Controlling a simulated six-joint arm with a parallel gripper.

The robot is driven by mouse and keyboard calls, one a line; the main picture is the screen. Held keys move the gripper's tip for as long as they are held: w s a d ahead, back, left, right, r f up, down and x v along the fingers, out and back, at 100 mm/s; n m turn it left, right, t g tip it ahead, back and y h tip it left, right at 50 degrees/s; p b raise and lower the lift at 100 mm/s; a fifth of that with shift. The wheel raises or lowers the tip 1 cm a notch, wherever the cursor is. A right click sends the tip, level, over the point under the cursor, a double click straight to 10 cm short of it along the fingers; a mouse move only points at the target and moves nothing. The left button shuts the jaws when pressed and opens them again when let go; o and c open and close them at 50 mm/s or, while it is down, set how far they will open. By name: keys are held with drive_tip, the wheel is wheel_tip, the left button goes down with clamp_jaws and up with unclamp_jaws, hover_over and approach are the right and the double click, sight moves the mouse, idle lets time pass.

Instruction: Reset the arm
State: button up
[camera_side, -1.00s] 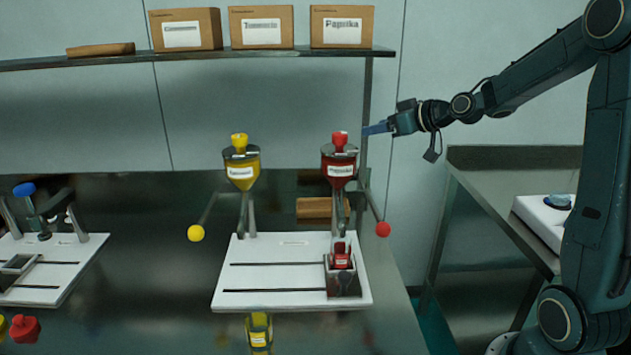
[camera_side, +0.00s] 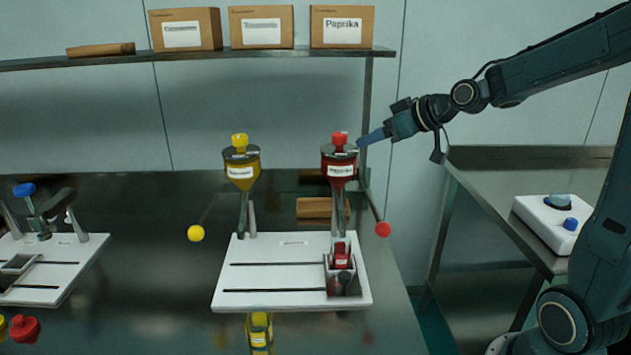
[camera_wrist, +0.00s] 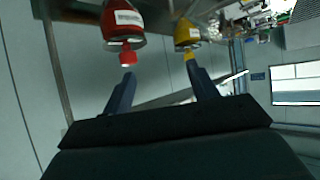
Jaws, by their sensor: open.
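My gripper (camera_side: 362,142) is just right of the red paprika hopper (camera_side: 338,168) in the side view, near the height of its red cap. In the wrist view my gripper's two blue fingers (camera_wrist: 158,82) are spread apart with nothing between them. The red hopper (camera_wrist: 122,22) and the yellow hopper (camera_wrist: 186,34) show beyond the fingertips there. In the side view the yellow hopper (camera_side: 241,170) stands left of the red one. Whether a fingertip touches the red hopper cannot be told.
A white board (camera_side: 290,265) under the hoppers bears a small holder with a red container (camera_side: 342,256). A red ball-ended lever (camera_side: 383,229) hangs below my gripper. A shelf (camera_side: 200,58) with boxes is above left. A white device (camera_side: 550,222) sits on the right table.

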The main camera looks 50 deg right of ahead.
drive_tip(key=s+a+g, duration=0.3)
drive_tip(key=s+a, duration=0.8)
drive_tip(key=s, duration=0.1)
drive_tip(key=s+a+f+m+g, duration=0.1)
drive_tip(key=s+f+g, duration=0.2)
drive_tip(key=s, duration=0.9)
drive_tip(key=shift+s+a+h, duration=0.3)
drive_tip(key=shift+a+h, duration=0.1)
